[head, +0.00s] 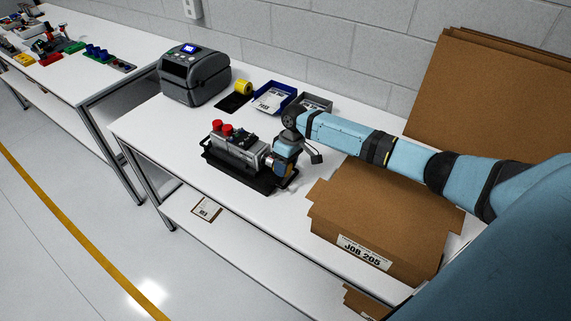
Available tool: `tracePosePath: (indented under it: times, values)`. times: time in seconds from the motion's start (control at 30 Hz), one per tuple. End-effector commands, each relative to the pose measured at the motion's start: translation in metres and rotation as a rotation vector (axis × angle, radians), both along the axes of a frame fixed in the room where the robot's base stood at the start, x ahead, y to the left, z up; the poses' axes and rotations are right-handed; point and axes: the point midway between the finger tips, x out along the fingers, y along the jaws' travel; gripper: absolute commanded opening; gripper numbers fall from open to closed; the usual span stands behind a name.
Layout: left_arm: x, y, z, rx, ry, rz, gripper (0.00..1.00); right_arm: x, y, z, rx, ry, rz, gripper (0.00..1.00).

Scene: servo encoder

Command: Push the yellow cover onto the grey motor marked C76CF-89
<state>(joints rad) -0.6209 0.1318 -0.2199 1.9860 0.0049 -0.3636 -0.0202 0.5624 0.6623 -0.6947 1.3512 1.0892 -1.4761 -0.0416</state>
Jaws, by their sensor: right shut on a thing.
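The grey motor (235,152) lies on a black tray (215,160) on the white bench, with two red round parts (222,127) at its left end. Its marking is too small to read. My right gripper (276,163) is at the motor's right end, pointing down and shut on a small part there. A dull yellow-orange patch shows at the jaws, which fits the yellow cover, but the fingers hide most of it. I cannot tell whether the cover touches the motor. My left gripper is not in view.
A label printer (195,74) stands at the back left. A yellow roll (243,88), a blue bin (274,99) and a grey bin (315,104) are behind the motor. A cardboard box marked JOB 205 (375,215) is to the right. The bench front-left of the tray is clear.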

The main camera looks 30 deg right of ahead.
Motion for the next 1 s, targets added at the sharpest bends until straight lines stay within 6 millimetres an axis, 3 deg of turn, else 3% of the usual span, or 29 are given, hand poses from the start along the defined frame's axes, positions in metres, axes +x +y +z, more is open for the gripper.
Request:
tracePosePath:
  times: [1.0]
  values:
    - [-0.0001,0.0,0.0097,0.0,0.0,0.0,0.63,0.0058,0.0027,0.0011,0.0,-0.001,0.0,0.28]
